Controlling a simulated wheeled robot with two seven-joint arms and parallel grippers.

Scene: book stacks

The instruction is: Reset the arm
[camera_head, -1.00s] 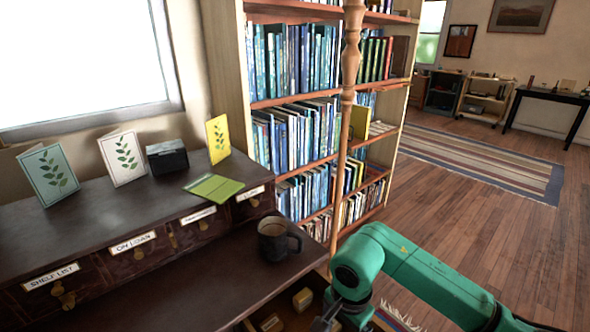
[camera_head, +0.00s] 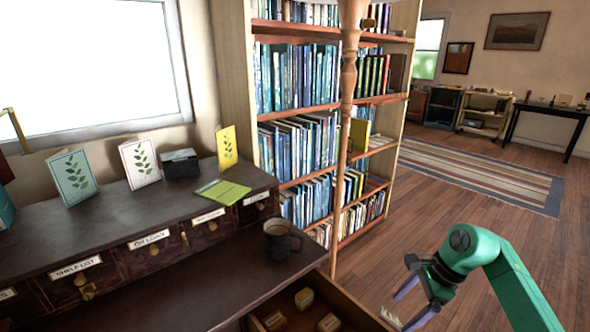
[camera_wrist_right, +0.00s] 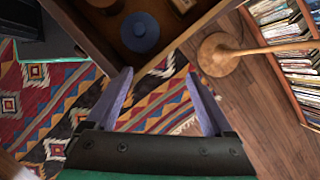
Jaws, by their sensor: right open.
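My right arm is green and comes in from the right in the head view. Its gripper (camera_head: 410,303) hangs to the right of an open drawer (camera_head: 349,309), pointing down to the left, with nothing between its purple fingers. In the right wrist view the gripper (camera_wrist_right: 166,104) is open and empty, its two fingers spread apart below the drawer's edge. My left gripper is in neither view.
The drawer holds several small blocks (camera_head: 304,298); the wrist view shows a round blue object (camera_wrist_right: 140,32) in a drawer. A dark mug (camera_head: 279,238) stands on the desk. Bookshelves (camera_head: 262,100) stand behind. The wooden floor (camera_head: 420,215) at right is open.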

